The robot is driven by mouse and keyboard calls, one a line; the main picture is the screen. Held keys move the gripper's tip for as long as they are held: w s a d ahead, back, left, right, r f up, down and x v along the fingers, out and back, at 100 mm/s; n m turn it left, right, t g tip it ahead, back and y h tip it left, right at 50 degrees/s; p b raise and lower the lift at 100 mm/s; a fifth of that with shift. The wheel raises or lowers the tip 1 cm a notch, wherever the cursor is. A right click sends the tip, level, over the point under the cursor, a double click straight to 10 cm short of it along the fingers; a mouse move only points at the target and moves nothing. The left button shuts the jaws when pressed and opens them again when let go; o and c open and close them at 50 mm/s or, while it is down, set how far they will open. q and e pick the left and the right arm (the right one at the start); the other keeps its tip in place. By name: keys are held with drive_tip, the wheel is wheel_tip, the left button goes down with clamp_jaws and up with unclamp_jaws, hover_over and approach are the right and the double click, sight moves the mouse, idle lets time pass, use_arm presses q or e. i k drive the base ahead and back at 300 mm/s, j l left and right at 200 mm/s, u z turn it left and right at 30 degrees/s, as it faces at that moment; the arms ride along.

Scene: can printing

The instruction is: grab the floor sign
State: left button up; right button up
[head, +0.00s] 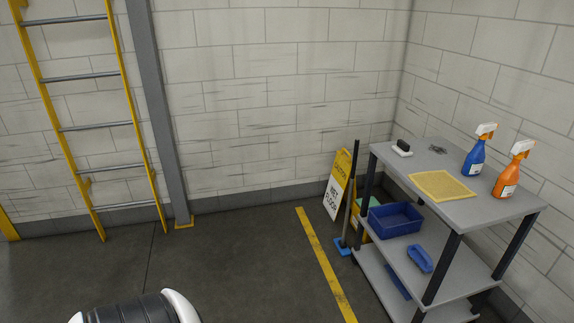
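A yellow floor sign (338,186) with a white panel reading "WET FLOOR" stands upright on the dark floor near the back wall, just left of the grey shelf cart. A dark pole stands close to its right side and overlaps it, and its right part is partly hidden. Neither of my grippers shows in the head view. Only a black and white part of my own body shows at the bottom left, far from the sign.
The grey cart (398,173) holds a blue spray bottle (474,157), an orange spray bottle (509,176), a yellow cloth (442,186) and a blue bin (396,220). A blue-footed pole (349,200) leans beside it. A yellow ladder (82,126) stands left. Floor (230,255) is clear.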

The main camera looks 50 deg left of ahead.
sight(338, 187)
drive_tip(key=u, duration=1.3)
drive_tip(key=i+j+u, duration=0.3)
drive_tip(key=i, duration=0.35)
drive_tip(key=i+u, duration=0.35)
drive_tip(key=i, duration=0.25)
drive_tip(key=i+j+z, duration=0.15)
drive_tip(key=i, duration=0.45)
drive_tip(key=i+z, duration=0.15)
drive_tip(key=i, duration=0.4)
